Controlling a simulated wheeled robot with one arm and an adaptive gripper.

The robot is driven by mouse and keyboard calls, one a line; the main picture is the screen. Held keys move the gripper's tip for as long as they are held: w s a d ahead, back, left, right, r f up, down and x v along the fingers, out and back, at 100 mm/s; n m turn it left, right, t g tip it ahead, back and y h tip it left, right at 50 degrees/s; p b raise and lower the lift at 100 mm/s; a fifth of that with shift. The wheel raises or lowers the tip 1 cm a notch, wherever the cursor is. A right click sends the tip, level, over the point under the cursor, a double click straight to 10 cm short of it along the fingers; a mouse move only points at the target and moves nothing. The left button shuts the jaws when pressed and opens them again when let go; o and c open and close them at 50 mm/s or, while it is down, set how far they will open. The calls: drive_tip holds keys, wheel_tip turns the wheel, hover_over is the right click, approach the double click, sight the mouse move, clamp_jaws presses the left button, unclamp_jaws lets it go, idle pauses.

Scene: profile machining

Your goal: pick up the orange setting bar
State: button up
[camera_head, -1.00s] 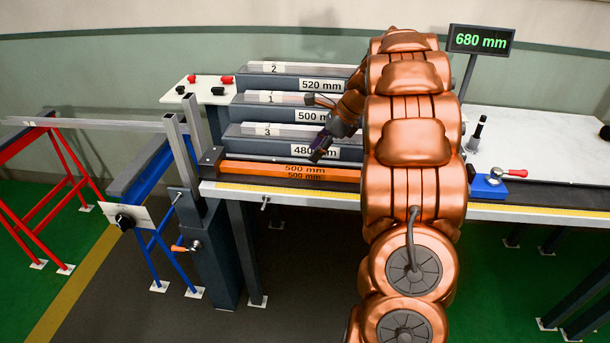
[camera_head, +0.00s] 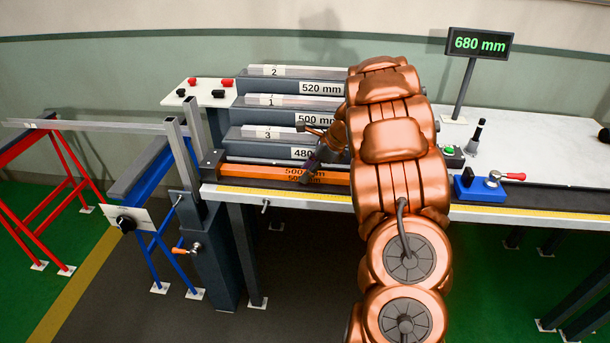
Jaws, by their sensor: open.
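The orange setting bar (camera_head: 255,173) lies lengthwise along the front of the bench, in front of the grey bars. It is marked 500 mm, and its right part is hidden behind my arm. My gripper (camera_head: 306,178) is open, with its dark fingers pointing down at the bar's label and covering part of it. I cannot tell whether the fingers touch the bar or stand around it.
Grey bars marked 520 mm (camera_head: 285,87), 500 mm (camera_head: 270,116) and 480 mm (camera_head: 265,147) lie close behind. A blue clamp (camera_head: 480,188) sits to the right. Upright posts (camera_head: 182,150) stand at the left end. A display (camera_head: 479,43) reads 680 mm.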

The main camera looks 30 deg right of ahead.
clamp_jaws()
idle(0.3)
idle(0.3)
